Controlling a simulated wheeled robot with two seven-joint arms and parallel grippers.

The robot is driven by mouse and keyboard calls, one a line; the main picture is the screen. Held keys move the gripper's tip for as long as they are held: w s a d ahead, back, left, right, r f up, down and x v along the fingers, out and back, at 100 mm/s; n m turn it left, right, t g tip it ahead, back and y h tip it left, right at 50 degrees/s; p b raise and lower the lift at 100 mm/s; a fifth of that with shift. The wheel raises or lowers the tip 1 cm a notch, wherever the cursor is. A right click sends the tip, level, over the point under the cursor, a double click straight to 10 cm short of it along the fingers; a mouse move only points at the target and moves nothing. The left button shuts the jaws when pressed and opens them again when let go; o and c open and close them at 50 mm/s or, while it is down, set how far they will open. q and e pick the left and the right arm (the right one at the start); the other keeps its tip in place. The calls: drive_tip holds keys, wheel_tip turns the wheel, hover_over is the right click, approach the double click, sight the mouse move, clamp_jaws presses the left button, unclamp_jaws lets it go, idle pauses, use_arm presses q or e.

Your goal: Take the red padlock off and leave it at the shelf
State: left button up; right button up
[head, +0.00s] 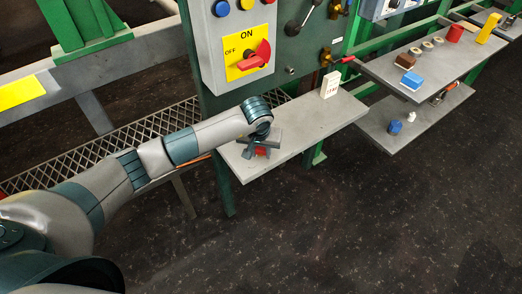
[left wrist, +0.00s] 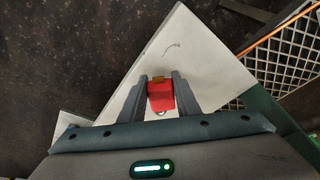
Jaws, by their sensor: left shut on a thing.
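The red padlock (left wrist: 161,97) is between the two fingers of my left gripper (left wrist: 160,92) in the left wrist view, with a brass-coloured end and a bit of metal shackle showing. In the head view my left gripper (head: 262,146) is over the near left part of the grey shelf (head: 300,125), below the control panel, and the padlock (head: 261,151) shows as a small red patch under it. The gripper is shut on the padlock. I cannot tell whether the padlock touches the shelf. My right gripper is not in view.
A white tag or box (head: 330,84) stands at the shelf's far end. The panel has a red switch (head: 256,57) on a yellow plate. Further right, a longer shelf (head: 400,65) bears several small items. A mesh guard (head: 110,140) runs behind my arm.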

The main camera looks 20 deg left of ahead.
sight(261, 150)
use_arm(q)
drive_tip(key=shift+f, duration=0.15)
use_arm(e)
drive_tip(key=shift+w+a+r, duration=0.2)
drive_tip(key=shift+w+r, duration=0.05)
use_arm(q)
drive_tip(key=o, duration=1.3)
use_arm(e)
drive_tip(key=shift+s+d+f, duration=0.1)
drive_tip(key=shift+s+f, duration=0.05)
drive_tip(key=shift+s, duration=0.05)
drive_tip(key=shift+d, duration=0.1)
use_arm(q)
drive_tip(key=shift+r, duration=0.45)
drive_tip(key=b+v, duration=0.1)
drive_tip(key=v, duration=0.3)
drive_tip(key=shift+s+r, duration=0.15)
drive_tip(key=shift+r, duration=0.25)
drive_tip(key=b+v, duration=0.2)
drive_tip(key=v, duration=0.9)
drive_tip(key=shift+s+r, duration=0.1)
drive_tip(key=shift+r, duration=0.25)
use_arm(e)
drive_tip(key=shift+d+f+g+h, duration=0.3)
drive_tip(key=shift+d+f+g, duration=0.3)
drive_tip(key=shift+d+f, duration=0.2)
